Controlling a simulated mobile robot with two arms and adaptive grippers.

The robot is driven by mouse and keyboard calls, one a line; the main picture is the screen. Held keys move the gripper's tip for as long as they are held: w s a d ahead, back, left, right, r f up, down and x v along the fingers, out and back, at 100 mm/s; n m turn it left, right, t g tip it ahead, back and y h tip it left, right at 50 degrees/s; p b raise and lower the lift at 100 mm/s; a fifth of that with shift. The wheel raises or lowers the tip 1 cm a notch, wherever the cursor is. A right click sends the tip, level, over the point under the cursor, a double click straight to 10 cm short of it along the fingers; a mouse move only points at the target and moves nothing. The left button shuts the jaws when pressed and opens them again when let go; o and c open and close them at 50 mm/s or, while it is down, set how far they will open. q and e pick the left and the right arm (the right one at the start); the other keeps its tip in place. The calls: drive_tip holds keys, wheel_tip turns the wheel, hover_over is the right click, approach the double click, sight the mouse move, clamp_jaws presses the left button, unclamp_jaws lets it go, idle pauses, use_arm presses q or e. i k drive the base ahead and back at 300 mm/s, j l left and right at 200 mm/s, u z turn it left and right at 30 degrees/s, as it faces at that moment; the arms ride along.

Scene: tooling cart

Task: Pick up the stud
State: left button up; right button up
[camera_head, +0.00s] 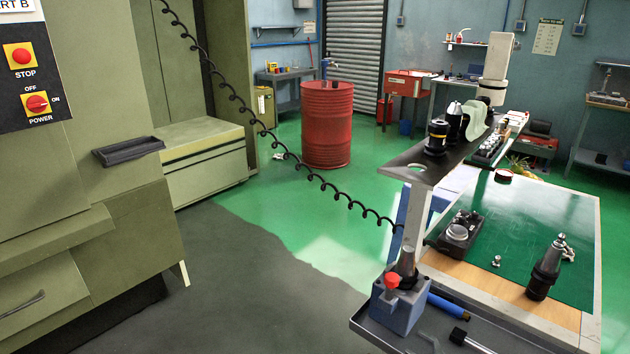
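A small metallic stud (496,261) stands near the front edge of the green mat (520,225) on the tooling cart. Another small shiny metal piece (568,254) sits farther right, close behind a dark tool holder (545,270); I cannot tell whether it is also a stud. Neither my left nor my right gripper is in this view.
A black tray with small parts (456,231) lies left of the stud. A raised shelf (415,170) carries tool holders. The mat's centre is mostly clear.

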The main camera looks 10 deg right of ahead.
sight(495, 264)
drive_tip(key=z, duration=1.4)
